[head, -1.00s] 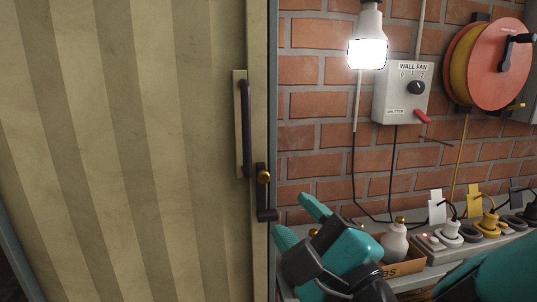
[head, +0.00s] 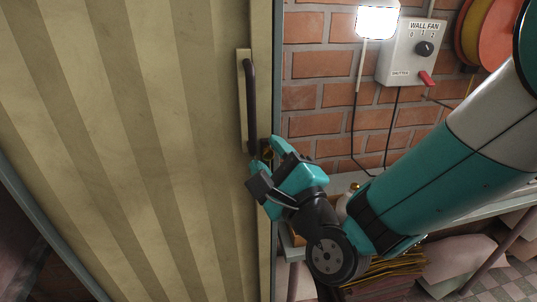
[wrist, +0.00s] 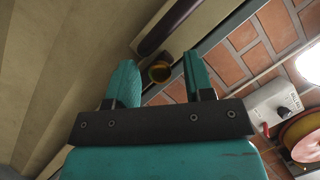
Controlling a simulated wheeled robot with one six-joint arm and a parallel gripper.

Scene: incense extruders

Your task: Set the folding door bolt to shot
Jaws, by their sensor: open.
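The cream folding door (head: 150,150) fills the left of the head view, with a long dark handle (head: 250,100) near its right edge. Just below the handle is the dark door bolt (head: 264,146), mostly hidden behind my gripper (head: 267,157). In the wrist view the bolt's round brass knob (wrist: 160,71) shows between and beyond the two teal fingers of my gripper (wrist: 158,68). The fingers are open, with a gap on each side of the knob. Whether the fingertips reach around the knob is hard to tell. The bolt's lower end is hidden.
A brick wall (head: 320,75) stands right of the door frame, with a lit lamp (head: 377,22) and a wall fan switch box (head: 414,52). A red hose reel (head: 490,35) is at the upper right. A shelf (head: 440,215) runs below, partly behind my arm.

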